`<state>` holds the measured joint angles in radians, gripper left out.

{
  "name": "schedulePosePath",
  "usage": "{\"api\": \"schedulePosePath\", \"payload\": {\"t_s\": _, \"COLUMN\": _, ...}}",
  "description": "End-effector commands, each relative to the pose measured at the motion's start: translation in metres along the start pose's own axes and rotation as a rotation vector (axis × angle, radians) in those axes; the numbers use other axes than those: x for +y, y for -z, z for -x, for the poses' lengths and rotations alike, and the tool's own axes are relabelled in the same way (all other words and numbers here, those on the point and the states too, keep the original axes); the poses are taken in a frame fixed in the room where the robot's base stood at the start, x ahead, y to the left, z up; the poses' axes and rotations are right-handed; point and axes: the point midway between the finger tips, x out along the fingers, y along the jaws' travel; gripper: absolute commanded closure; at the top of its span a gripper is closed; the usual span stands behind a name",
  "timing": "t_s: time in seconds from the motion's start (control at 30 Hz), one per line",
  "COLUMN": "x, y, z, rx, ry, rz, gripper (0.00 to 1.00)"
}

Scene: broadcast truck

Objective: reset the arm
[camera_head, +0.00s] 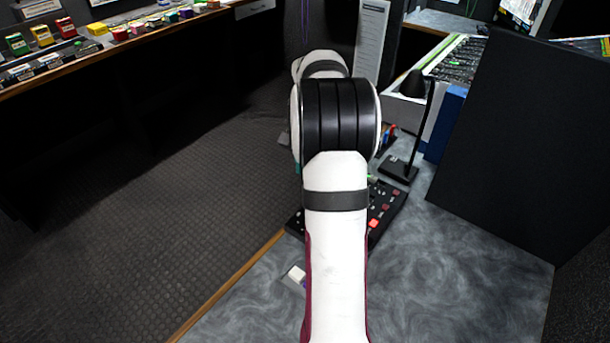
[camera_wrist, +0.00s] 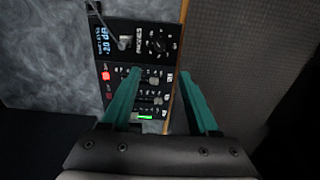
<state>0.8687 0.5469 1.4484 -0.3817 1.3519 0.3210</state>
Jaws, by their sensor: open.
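My gripper (camera_wrist: 163,92) shows in the wrist view with two teal fingers spread apart and nothing between them. It points down over a black control panel (camera_wrist: 117,88) with a small display, a lever, knobs and a lit red button. In the head view my white and black arm reaches away from the camera and hides most of the gripper. The same panel (camera_head: 384,212) partly shows to the right of the arm, lying on the grey marbled desk (camera_head: 440,285). I cannot tell whether the fingers touch the panel.
A black desk lamp (camera_head: 425,120) stands right of the arm, beside a tall black partition (camera_head: 515,140). A small white block (camera_head: 296,273) lies near the desk's wooden edge (camera_head: 230,287). A shelf with several colourful small items (camera_head: 120,34) is at the upper left. Open floor lies left.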

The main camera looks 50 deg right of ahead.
Motion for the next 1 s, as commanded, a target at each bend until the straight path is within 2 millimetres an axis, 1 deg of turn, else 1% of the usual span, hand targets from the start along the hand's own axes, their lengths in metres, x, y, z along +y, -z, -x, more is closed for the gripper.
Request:
{"api": "schedulePosePath", "payload": {"t_s": 0.1, "x": 0.0, "y": 0.0, "z": 0.005, "rx": -0.001, "ry": 0.0, "rz": 0.0, "gripper": 0.39}}
{"api": "schedulePosePath", "payload": {"t_s": 0.47, "x": 0.0, "y": 0.0, "z": 0.005, "rx": -0.001, "ry": 0.0, "rz": 0.0, "gripper": 0.39}}
{"api": "schedulePosePath", "payload": {"t_s": 0.53, "x": -0.003, "y": -0.008, "z": 0.009, "rx": -0.002, "ry": 0.002, "rz": 0.018, "gripper": 0.39}}
{"api": "schedulePosePath", "payload": {"t_s": 0.57, "x": -0.005, "y": -0.018, "z": 0.013, "rx": -0.004, "ry": 0.004, "rz": 0.04, "gripper": 0.39}}
{"api": "schedulePosePath", "payload": {"t_s": 0.63, "x": -0.013, "y": -0.061, "z": 0.029, "rx": -0.013, "ry": 0.014, "rz": 0.134, "gripper": 0.39}}
{"api": "schedulePosePath", "payload": {"t_s": 0.67, "x": -0.015, "y": -0.087, "z": 0.037, "rx": -0.019, "ry": 0.02, "rz": 0.194, "gripper": 0.39}}
{"api": "schedulePosePath", "payload": {"t_s": 0.7, "x": -0.013, "y": -0.128, "z": 0.047, "rx": -0.03, "ry": 0.027, "rz": 0.284, "gripper": 0.39}}
{"api": "schedulePosePath", "payload": {"t_s": 0.77, "x": -0.001, "y": -0.191, "z": 0.059, "rx": -0.049, "ry": 0.039, "rz": 0.432, "gripper": 0.39}}
{"api": "schedulePosePath", "payload": {"t_s": 0.8, "x": 0.014, "y": -0.23, "z": 0.063, "rx": -0.062, "ry": 0.045, "rz": 0.532, "gripper": 0.39}}
{"api": "schedulePosePath", "payload": {"t_s": 0.87, "x": 0.044, "y": -0.281, "z": 0.064, "rx": -0.084, "ry": 0.054, "rz": 0.676, "gripper": 0.39}}
{"api": "schedulePosePath", "payload": {"t_s": 0.9, "x": 0.066, "y": -0.309, "z": 0.062, "rx": -0.097, "ry": 0.059, "rz": 0.766, "gripper": 0.39}}
{"api": "schedulePosePath", "payload": {"t_s": 0.93, "x": 0.083, "y": -0.326, "z": 0.058, "rx": -0.108, "ry": 0.062, "rz": 0.826, "gripper": 0.39}}
{"api": "schedulePosePath", "payload": {"t_s": 1.0, "x": 0.118, "y": -0.354, "z": 0.049, "rx": -0.128, "ry": 0.066, "rz": 0.947, "gripper": 0.39}}
